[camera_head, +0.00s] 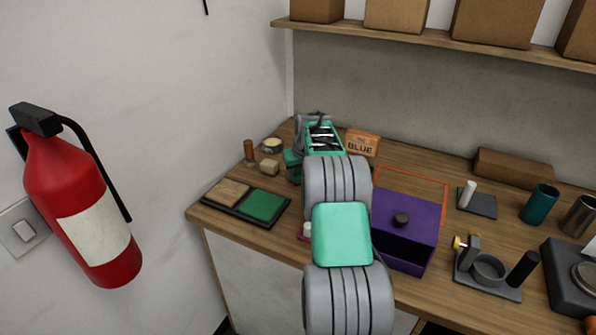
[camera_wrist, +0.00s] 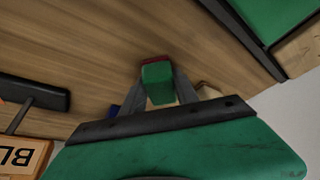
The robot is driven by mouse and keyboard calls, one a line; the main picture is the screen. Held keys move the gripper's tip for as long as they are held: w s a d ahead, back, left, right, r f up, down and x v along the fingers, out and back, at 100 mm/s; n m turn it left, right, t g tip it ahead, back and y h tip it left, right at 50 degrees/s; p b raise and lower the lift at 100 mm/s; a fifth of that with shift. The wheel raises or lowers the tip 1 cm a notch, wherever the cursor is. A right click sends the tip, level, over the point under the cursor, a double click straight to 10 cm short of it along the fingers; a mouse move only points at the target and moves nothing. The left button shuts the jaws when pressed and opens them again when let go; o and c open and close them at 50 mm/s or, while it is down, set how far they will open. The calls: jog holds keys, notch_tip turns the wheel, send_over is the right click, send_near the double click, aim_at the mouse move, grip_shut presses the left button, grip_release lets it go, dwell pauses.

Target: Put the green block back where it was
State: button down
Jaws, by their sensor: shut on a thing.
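My gripper (camera_wrist: 160,92) is shut on the green block (camera_wrist: 157,78) in the wrist view, with a finger on each side of it. The block's far end shows a dark red edge. Bare wooden worktop lies behind the block; I cannot tell the gap to it. In the head view my arm reaches over the worktop, and its links hide much of the gripper and block. A dark tray (camera_head: 236,211) with a tan pad (camera_head: 227,192) and a green pad (camera_head: 264,205) lies at the worktop's left front corner. Its green pad also shows at upper right in the wrist view (camera_wrist: 268,18).
A purple box (camera_head: 408,219) stands right of my arm, with an orange outline behind it. A sign reading "BLUE" (camera_head: 361,143) stands behind. A small wooden cube (camera_head: 269,167), a brown peg (camera_head: 249,153) and a round tin (camera_head: 271,145) stand at the back left.

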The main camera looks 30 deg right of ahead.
jog(key=c, duration=0.9)
grip_release()
jog(key=shift+r, duration=0.4)
jog(key=b+v, duration=0.2)
jog(key=v, duration=0.9)
jog(key=s+a+r+n, duration=0.1)
jog(key=s+a+r, duration=0.15)
jog(key=a, duration=0.45)
jog(key=s+a+r, duration=0.1)
jog(key=s+a, duration=0.2)
jog(key=a, duration=0.4)
jog(key=s+a+f, duration=0.3)
jog(key=s+a, duration=0.3)
jog(key=s, duration=0.1)
jog(key=s+a+f+n, duration=0.1)
jog(key=s+a+f, duration=0.2)
jog(key=s+a, duration=0.3)
jog(key=s+a+f+n+y, duration=0.1)
jog(key=s+a+f, duration=0.1)
jog(key=s+a, duration=0.4)
jog(key=shift+s+f+g, duration=0.2)
jog(key=shift+s, duration=0.75)
jog(key=shift+s+f+g, duration=0.2)
jog(key=shift+s, duration=0.8)
